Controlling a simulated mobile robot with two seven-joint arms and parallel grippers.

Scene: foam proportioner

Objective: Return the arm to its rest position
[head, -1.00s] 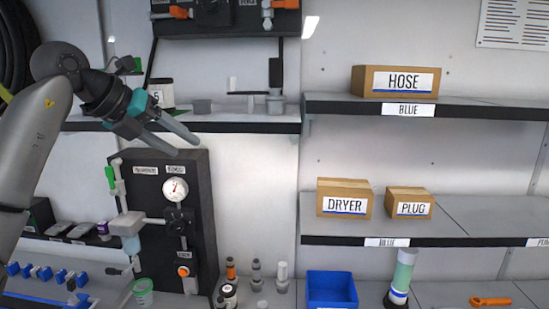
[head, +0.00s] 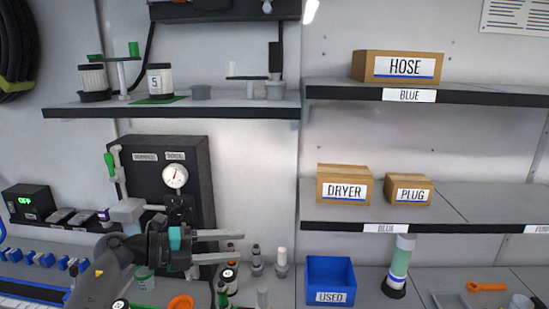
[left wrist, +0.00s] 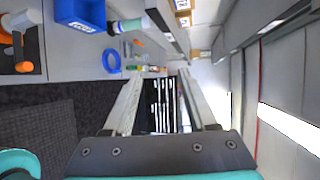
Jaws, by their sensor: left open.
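My left gripper (head: 218,246) is low in the head view, in front of the lower part of the dark proportioner panel (head: 193,151). Its two grey fingers point right and stand apart, with nothing between them. In the left wrist view the fingers (left wrist: 168,100) are spread, with only the distant room visible between them. My left arm (head: 97,285) comes up from the lower left edge of the head view. The gripper hides part of the panel's lower fittings. My right gripper is not in view.
A blue bin (head: 331,280) marked USED and a green-and-white cylinder (head: 401,258) stand on the counter right of the gripper. Several small bottles and fittings (head: 281,262) stand close beyond the fingertips. Shelves hold the HOSE (head: 398,67), DRYER (head: 343,186) and PLUG (head: 408,190) boxes.

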